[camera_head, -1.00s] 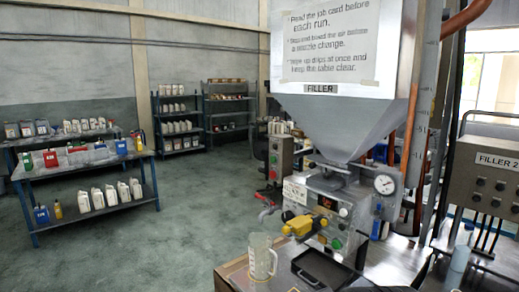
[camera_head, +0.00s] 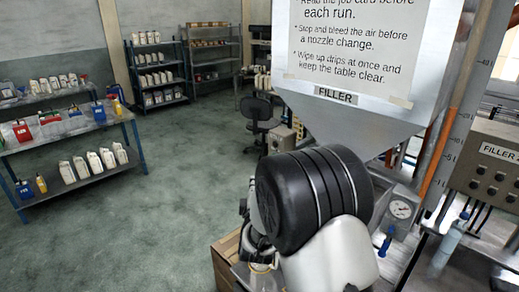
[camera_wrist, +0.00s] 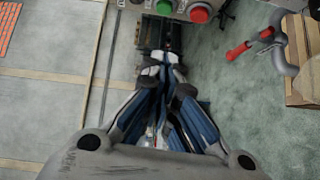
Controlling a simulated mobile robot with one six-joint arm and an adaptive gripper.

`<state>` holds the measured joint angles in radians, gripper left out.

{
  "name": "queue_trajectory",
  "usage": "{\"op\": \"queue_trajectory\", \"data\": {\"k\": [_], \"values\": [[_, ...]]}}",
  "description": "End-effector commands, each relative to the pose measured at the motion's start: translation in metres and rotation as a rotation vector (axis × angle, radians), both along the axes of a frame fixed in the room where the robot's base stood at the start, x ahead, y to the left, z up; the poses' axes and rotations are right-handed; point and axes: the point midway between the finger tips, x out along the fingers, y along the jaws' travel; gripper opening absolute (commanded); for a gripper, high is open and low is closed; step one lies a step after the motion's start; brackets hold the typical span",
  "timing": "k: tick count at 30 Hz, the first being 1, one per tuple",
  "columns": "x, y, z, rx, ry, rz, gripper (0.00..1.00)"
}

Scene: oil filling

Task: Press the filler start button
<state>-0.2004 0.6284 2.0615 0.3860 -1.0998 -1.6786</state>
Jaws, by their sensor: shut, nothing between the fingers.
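The filler (camera_head: 360,125) stands at the right in the head view, with a steel hopper and a FILLER label. My dark arm link hides its lower front and control panel there. In the wrist view, a green button (camera_wrist: 200,14) and a red button (camera_wrist: 164,7) sit side by side on a grey box at the top edge. No button label is legible. My gripper (camera_wrist: 166,68) is shut and empty, its tips pointing toward the buttons and a little below them in that picture. I cannot tell the distance to them. The gripper is hidden in the head view.
A red-handled valve (camera_wrist: 239,51) and a wooden edge (camera_wrist: 299,60) lie to the right in the wrist view. The floor at left is open.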

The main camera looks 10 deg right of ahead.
Motion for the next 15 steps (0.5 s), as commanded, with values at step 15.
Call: {"op": "queue_trajectory", "data": {"k": [15], "values": [[0.0048,-0.0011,0.0002,-0.032,-0.015,-0.008,0.00]]}}
